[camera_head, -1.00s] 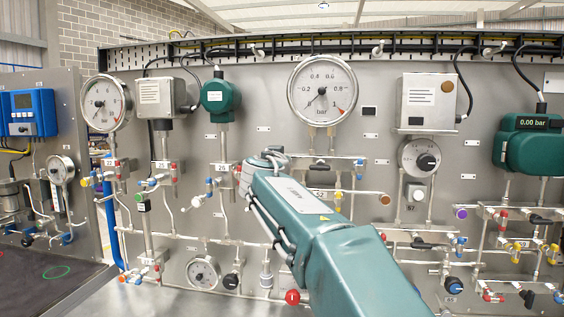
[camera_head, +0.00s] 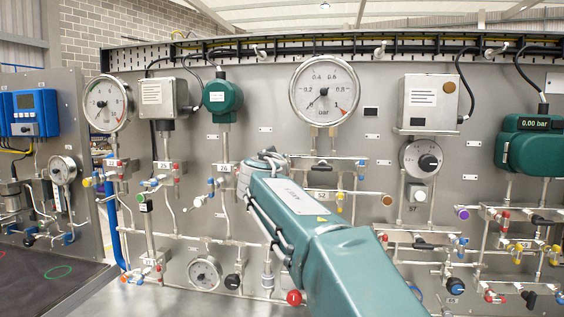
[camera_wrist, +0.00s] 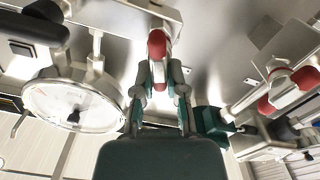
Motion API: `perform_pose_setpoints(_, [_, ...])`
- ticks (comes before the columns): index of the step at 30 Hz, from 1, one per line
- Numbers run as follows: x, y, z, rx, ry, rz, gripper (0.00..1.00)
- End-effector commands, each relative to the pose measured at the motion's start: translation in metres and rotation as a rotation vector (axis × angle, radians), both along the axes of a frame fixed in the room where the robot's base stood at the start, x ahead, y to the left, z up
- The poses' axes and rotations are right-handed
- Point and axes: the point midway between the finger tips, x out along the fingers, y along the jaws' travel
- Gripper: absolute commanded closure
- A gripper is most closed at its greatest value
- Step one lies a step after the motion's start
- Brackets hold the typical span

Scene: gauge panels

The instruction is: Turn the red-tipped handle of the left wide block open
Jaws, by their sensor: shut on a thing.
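The wide block (camera_head: 345,160) under the large round gauge is partly hidden by my arm in the head view. In the wrist view, turned about upside down, a metal block (camera_wrist: 145,10) lies at the top edge. A red-tipped handle (camera_wrist: 157,45) stands out from it. My gripper (camera_wrist: 158,68) is shut on this handle, with one finger on each side of its red tip. In the head view my gripper is hidden behind my teal arm, so the handle's angle is unclear there.
The large gauge (camera_head: 324,90) is above the block. A black handle (camera_wrist: 40,27) is close by in the wrist view, and another red-tipped valve (camera_wrist: 285,85) is at right. A green transmitter (camera_head: 222,95) hangs to the left.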

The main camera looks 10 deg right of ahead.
Motion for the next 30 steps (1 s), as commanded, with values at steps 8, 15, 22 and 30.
perform_pose_setpoints(8, [0.004,0.004,-0.012,-0.238,0.117,-0.001,1.0])
perform_pose_setpoints(15, [0.005,0.006,-0.014,-0.449,0.205,-0.001,1.0])
perform_pose_setpoints(22, [0.006,0.007,-0.017,-0.651,0.287,0.0,1.0])
perform_pose_setpoints(30, [0.006,0.008,-0.02,-0.864,0.375,0.0,1.0])
